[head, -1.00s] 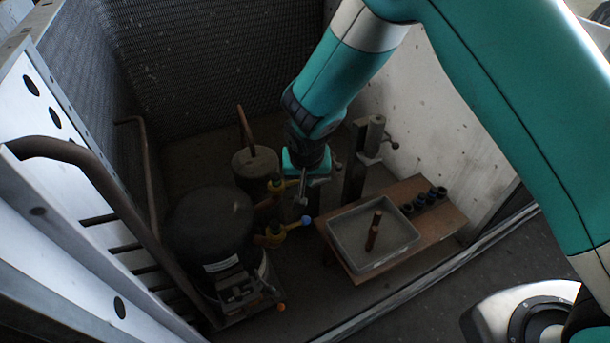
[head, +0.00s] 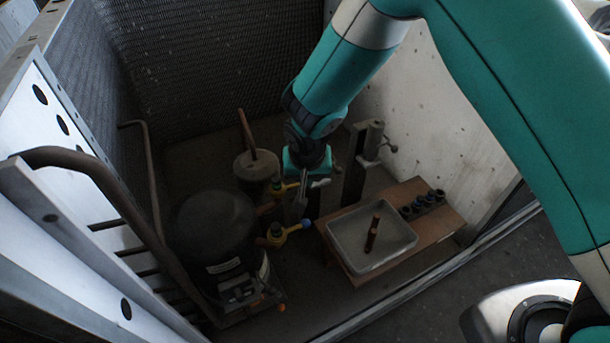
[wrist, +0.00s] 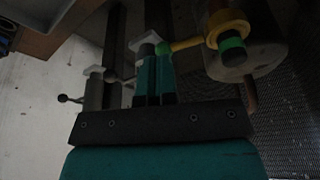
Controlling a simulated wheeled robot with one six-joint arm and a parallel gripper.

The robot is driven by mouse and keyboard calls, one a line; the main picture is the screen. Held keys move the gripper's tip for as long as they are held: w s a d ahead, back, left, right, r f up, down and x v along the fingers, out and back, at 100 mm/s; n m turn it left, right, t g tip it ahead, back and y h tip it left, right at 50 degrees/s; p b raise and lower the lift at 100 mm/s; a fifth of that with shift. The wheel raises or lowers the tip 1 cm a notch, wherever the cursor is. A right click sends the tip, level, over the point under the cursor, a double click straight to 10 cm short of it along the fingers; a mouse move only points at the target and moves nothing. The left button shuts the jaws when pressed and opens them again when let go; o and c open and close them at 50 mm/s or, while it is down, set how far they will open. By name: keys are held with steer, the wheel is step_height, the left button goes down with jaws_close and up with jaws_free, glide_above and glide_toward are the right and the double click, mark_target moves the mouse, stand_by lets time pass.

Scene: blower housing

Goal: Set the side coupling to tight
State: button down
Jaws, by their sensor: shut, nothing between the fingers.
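Two yellow fittings with levers sit by the black tank; I cannot tell which is the side coupling. The upper yellow fitting (head: 277,187) has a short lever to the right. The lower yellow fitting (head: 276,233) has a lever ending in a blue knob (head: 306,223). My gripper (head: 300,205) points down just right of the upper fitting, shut and empty. In the wrist view, its fingers (wrist: 155,78) are together close to the green knob (wrist: 163,48) on the lever of a yellow fitting (wrist: 228,22). I cannot tell whether they touch.
The black tank (head: 213,228) stands at left, with a grey cylinder (head: 255,166) behind. A post with a small lever (head: 354,170) stands right of my gripper. A grey tray (head: 348,252) holding a brown rod sits on a wooden board (head: 440,222) at right. Mesh and pale walls enclose the space.

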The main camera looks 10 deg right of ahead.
steer(key=p+v, duration=0.5)
steer(key=v, duration=0.3)
steer(key=s+d+r+n+g+y, duration=0.2)
steer(key=s+d+r+n, duration=0.2)
steer(key=s+r, duration=0.8)
steer(key=s+d+r+n+g+y, duration=0.15)
steer(key=s+d+r+n, duration=0.25)
steer(key=s+r, duration=0.75)
step_height(320, 180, up, 17)
steer(key=p, duration=1.6)
steer(key=shift+s+y, duration=0.25)
steer(key=shift+y, duration=0.2)
steer(key=shift+d+r, duration=0.1)
